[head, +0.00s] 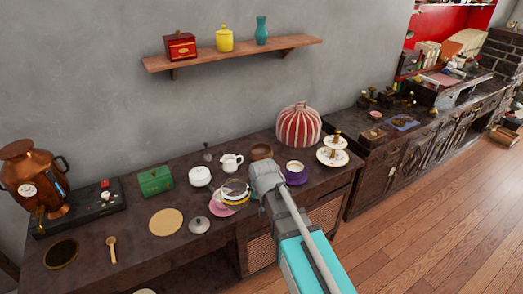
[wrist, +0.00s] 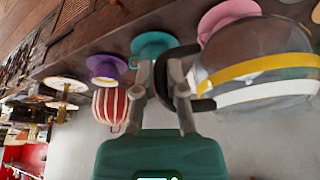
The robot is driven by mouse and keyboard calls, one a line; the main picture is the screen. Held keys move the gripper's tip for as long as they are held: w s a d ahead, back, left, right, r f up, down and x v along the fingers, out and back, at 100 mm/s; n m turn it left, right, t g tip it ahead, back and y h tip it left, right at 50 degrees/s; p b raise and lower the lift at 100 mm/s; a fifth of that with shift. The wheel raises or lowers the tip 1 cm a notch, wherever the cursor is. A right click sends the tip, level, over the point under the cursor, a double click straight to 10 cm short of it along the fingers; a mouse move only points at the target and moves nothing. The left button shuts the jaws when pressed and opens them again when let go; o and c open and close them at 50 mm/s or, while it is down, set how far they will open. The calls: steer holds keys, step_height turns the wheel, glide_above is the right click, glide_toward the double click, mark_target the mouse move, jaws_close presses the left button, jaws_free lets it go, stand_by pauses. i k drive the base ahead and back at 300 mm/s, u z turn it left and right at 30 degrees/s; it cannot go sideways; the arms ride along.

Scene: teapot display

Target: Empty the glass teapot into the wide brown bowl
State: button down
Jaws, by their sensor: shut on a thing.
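The glass teapot (head: 234,188), with a yellow and white band, is left of my gripper (head: 253,192) in the head view. In the wrist view, which looks upside down, the teapot (wrist: 262,72) fills the right side. My gripper (wrist: 162,75) is shut on its black handle (wrist: 196,104). The teapot looks roughly upright, over or just behind the pink saucer (head: 219,209); the gap below it is hard to judge. A brown bowl (head: 262,152) stands behind it, towards the wall. A dark round dish with a brownish rim (head: 61,253) is at the front left.
A white creamer (head: 231,162), white sugar pot (head: 200,176) and purple cup and saucer (head: 296,174) stand close by. A loose lid (head: 199,225) and tan round mat (head: 166,222) lie to the left. A striped dome (head: 299,126) and tiered stand (head: 333,152) are to the right.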

mark_target(259, 151)
steer(key=z, duration=0.05)
steer(key=i, duration=1)
steer(key=u, duration=0.05)
